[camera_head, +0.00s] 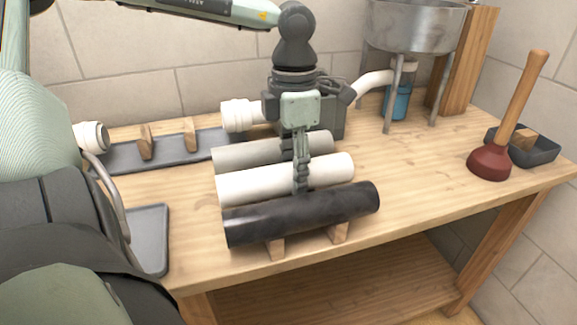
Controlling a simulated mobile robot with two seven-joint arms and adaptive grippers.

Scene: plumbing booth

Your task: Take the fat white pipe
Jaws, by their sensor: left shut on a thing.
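The fat white pipe (250,183) lies on the wooden workbench between a grey pipe (240,153) behind it and a black pipe (270,219) in front. My left gripper (302,178) points down over the right half of the white pipe and is shut on it. Its fingers cover a strip of the pipe, and the lower fingertips are hard to make out. The pipe lies about level with its neighbours; I cannot tell whether it is off its support. My right gripper is not in view.
The black pipe rests on wooden blocks (277,248) near the bench's front edge. Behind are a tray (200,150) with wooden pegs, a white fitting (240,115) and a metal basin (415,28). A plunger (490,162) stands right; the bench between is clear.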

